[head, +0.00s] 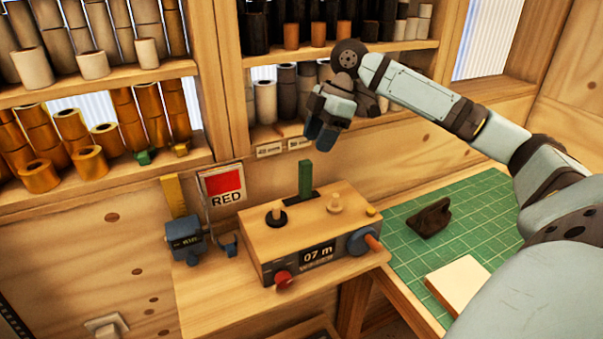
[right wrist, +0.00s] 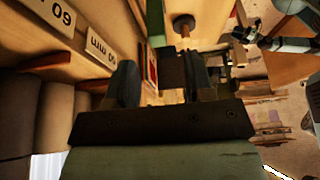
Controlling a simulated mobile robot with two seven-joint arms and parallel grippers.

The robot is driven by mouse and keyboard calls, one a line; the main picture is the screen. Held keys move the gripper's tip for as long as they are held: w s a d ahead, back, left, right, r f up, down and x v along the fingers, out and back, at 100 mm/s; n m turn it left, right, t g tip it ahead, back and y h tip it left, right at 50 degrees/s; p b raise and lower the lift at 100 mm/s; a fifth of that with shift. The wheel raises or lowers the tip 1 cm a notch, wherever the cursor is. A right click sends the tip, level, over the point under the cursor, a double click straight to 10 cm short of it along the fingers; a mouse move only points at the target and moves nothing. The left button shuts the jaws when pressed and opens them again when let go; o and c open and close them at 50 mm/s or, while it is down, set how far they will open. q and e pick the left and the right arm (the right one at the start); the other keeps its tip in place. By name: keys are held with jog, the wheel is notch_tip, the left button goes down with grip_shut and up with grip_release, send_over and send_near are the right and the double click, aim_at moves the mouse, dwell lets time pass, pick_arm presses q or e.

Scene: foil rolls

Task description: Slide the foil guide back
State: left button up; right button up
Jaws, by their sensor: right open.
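A wooden foil machine (head: 300,232) stands on the bench with a "07 m" display on its front. A green upright piece (head: 305,178) rises from its back edge; I cannot tell for sure which part is the foil guide. My right gripper (head: 319,137) is open and empty, above and behind the machine, apart from the green piece. In the right wrist view the green piece (right wrist: 155,22) shows beyond the fingers. A small, unclear pale arm, perhaps my left, shows at that view's upper right.
A red "RED" card (head: 224,187) and blue device (head: 184,236) stand left of the machine. A blue crank (head: 362,241) is at its right front. A dark block (head: 429,217) and pale pad (head: 459,285) lie on the green mat (head: 480,210). Shelves of rolls stand behind.

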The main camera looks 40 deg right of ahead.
aim_at(306, 162)
jog(key=x, duration=0.9)
jog(key=shift+w+f, duration=0.15)
jog(key=shift+f, duration=0.05)
grip_shut()
jog(key=shift+p, duration=0.35)
